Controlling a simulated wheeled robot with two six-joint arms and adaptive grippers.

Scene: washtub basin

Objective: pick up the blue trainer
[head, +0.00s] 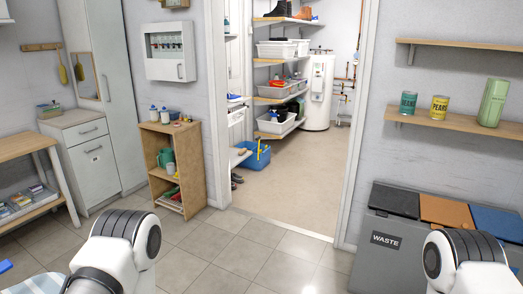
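Two white arm parts of mine with black rings show at the bottom, left and right. Neither of my grippers is in view.
An open doorway leads to a room with clear floor (300,170), a blue washtub (254,156) and a white water tank (319,90). Dark shoes (237,179) stand by the left jamb. A wooden bookcase (158,182) stands left, a grey waste unit (378,250) right.

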